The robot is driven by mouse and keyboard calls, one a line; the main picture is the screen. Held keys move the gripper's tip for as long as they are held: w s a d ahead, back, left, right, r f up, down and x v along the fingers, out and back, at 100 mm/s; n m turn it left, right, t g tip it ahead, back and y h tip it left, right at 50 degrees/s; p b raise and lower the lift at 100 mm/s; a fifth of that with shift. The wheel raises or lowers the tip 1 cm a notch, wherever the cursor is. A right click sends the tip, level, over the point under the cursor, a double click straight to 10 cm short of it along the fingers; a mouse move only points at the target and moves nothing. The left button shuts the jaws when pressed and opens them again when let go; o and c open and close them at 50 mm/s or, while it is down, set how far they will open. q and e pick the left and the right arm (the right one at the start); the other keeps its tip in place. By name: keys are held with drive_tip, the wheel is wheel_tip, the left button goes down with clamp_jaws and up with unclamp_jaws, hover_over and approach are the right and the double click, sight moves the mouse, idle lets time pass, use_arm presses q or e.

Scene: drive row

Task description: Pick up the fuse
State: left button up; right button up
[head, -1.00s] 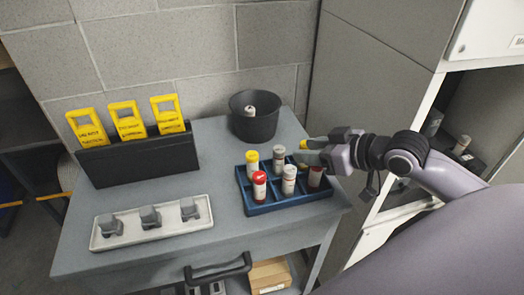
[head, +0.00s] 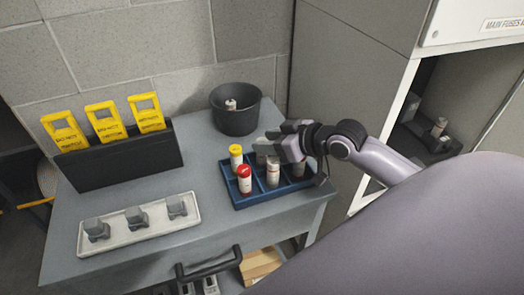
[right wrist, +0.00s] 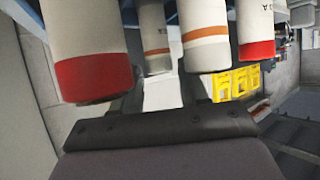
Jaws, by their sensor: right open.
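Several fuses stand upright in a blue compartment tray (head: 262,199) on the grey table: a yellow-capped fuse (head: 236,158) at back left, a red-capped fuse (head: 245,181) at front left, a grey-capped fuse (head: 273,173) at front middle and a red-based fuse (head: 299,169) at front right. My right gripper (head: 274,143) is open over the back row and hides part of it. In the right wrist view, a grey-ended fuse (right wrist: 157,50) shows near the fingers, with red-ended fuses (right wrist: 92,75) around it. Whether it lies between the fingers I cannot tell. My left gripper is out of view.
A black bin (head: 236,118) with a fuse inside stands behind the tray. A black rack (head: 120,160) with yellow tags and a white tray (head: 140,232) with grey clips are on the left. A cabinet (head: 480,60) stands at the right.

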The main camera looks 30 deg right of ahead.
drive_tip(key=shift+w+a+f, duration=0.15)
drive_tip(key=shift+w+f, duration=0.1)
drive_tip(key=shift+w, duration=0.05)
clamp_jaws()
drive_tip(key=shift+r, duration=0.15)
